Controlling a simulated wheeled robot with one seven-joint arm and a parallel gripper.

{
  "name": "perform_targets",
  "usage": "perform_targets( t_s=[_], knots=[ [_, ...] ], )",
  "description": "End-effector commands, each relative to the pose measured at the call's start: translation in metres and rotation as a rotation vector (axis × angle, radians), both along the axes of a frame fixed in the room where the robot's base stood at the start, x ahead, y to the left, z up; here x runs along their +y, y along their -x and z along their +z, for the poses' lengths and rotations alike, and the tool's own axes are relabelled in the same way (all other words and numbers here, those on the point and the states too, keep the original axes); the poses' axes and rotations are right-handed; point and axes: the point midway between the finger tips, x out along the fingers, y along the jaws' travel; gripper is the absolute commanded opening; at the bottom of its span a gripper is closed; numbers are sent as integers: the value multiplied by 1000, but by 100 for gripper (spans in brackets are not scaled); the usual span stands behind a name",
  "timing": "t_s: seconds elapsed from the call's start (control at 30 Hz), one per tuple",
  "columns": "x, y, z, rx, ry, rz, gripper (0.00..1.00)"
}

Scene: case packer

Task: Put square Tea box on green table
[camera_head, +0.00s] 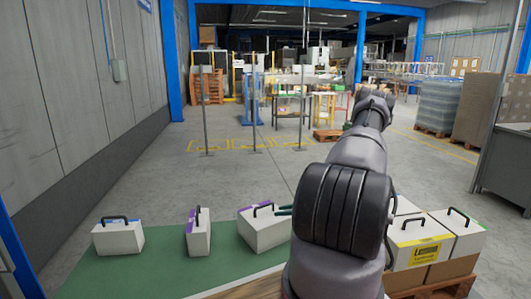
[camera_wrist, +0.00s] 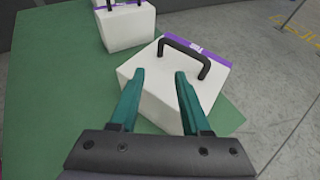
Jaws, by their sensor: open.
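The green table (camera_head: 175,272) is at the lower left in the head view and also fills the left of the wrist view (camera_wrist: 40,95). A white box with a purple-edged top and black handle (camera_head: 263,234) stands at its right end. In the wrist view this box (camera_wrist: 150,72) is directly before my gripper (camera_wrist: 159,75). My gripper is open, its teal fingers over the box's white side and below the handle (camera_wrist: 187,50), not closed on it. No readable label shows which box is Tea. In the head view my arm hides most of the gripper.
Two more handled white boxes stand on the green table, one at left (camera_head: 118,238) and a purple-edged narrow one (camera_head: 198,235). Several white boxes (camera_head: 420,236) sit on brown cartons (camera_head: 447,270) at right, partly behind my arm. Open floor lies beyond the table.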

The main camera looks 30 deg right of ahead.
Motion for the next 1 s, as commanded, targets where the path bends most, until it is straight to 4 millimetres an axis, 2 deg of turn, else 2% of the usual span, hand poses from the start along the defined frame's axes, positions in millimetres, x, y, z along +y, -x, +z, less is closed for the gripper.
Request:
perform_targets(
  t_s=[0.07,0.17,0.3,0.47,0.6,0.77,1.0],
  knots=[
    [4,-4,12,-9,22,30,47],
    [15,-10,45,-30,85,115,47],
    [43,-15,114,-75,229,302,47],
    [83,-8,192,-129,407,516,47],
    [119,9,255,-180,569,686,47],
    [157,40,320,-245,760,858,47],
    [204,103,402,-359,1058,1068,47]
  ],
)
